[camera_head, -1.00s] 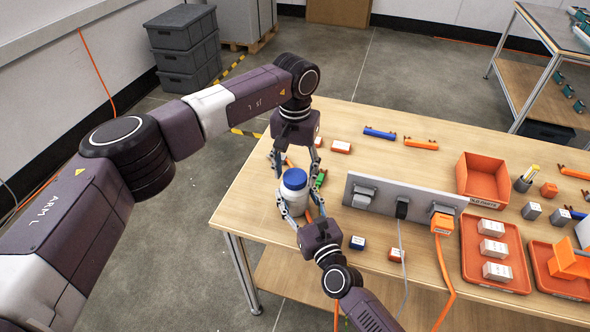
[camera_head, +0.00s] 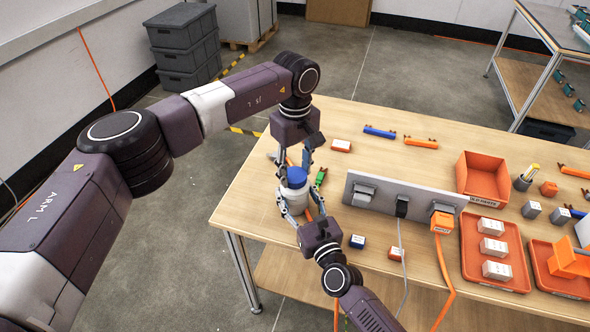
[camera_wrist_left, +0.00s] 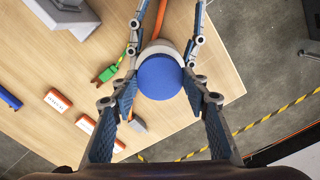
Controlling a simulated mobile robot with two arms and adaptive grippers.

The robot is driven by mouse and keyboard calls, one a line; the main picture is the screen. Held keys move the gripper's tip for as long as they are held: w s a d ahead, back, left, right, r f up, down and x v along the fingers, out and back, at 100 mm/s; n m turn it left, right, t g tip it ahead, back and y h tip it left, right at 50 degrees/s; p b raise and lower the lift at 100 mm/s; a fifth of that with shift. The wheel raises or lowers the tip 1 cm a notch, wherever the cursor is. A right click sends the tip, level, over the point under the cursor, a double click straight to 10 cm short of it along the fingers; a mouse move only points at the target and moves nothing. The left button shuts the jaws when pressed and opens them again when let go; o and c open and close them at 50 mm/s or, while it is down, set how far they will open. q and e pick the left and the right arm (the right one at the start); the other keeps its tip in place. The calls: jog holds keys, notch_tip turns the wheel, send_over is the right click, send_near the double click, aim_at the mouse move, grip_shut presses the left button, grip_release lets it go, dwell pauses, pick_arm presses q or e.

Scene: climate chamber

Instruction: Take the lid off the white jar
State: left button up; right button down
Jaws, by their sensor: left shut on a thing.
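The white jar (camera_head: 293,204) is upright near the table's left edge. Its round blue lid (camera_head: 297,178) sits on top and fills the middle of the left wrist view (camera_wrist_left: 160,79). My left gripper (camera_head: 296,170) comes down from above, with its fingers shut on opposite sides of the lid. My right gripper (camera_head: 298,201) reaches in from the near side, its fingers around the white body below the lid. The jar's underside is hidden, so I cannot tell whether it touches the table.
A grey panel (camera_head: 378,206) with connectors stands right of the jar. A green piece (camera_head: 320,178) and an orange cable lie close by. Small blocks (camera_head: 357,241) are in front, and orange trays (camera_head: 502,282) are at the right. The table's left edge is close.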

pick_arm(q)
jog(key=n, duration=0.7)
jog(key=shift+n, duration=0.4)
jog(key=n, duration=0.5)
jog(key=shift+n, duration=0.4)
jog(key=n, duration=0.5)
jog(key=shift+n, duration=0.4)
jog(key=n, duration=0.5)
jog(key=shift+n, duration=0.3)
jog(key=n, duration=0.4)
jog(key=shift+r, duration=0.1)
jog(key=n, duration=0.5)
jog(key=shift+n, duration=0.4)
jog(key=n, duration=0.3)
jog(key=shift+n, duration=0.3)
jog(key=n, duration=0.4)
jog(key=shift+n, duration=0.3)
jog(key=shift+r, duration=0.2)
jog(key=shift+r, duration=0.95)
